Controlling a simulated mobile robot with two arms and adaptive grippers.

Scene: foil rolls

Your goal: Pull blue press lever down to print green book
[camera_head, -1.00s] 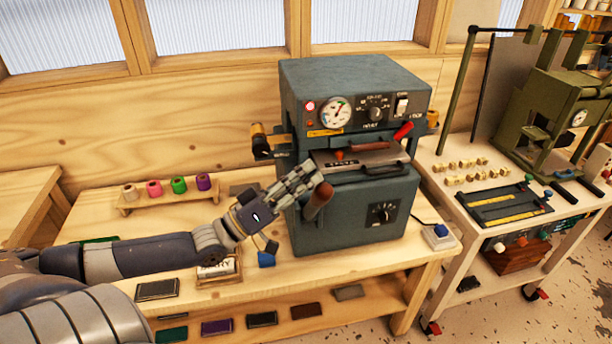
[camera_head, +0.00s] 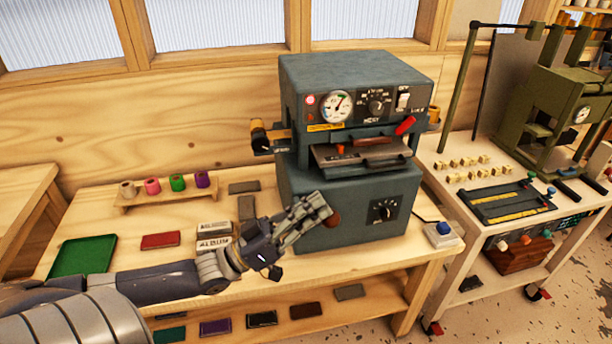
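The blue-grey press (camera_head: 350,90) stands on the wooden bench, with a gauge and dial on its upper part. Its lever's red-brown handle (camera_head: 333,219) shows at the press's lower left front, partly hidden behind my fingers. My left gripper (camera_head: 318,207) is at this handle, its fingers over or against it. I cannot tell whether they are closed around it. A flat green book cover or tray (camera_head: 83,257) lies at the bench's left; I cannot tell which. My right gripper is not in view.
A red book (camera_head: 160,240) and type blocks (camera_head: 213,236) lie behind my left forearm. A rack of coloured foil rolls (camera_head: 165,194) stands at the back. A blue button (camera_head: 443,229) sits right of the press. A wheeled cart (camera_head: 450,172) with an olive machine stands further right.

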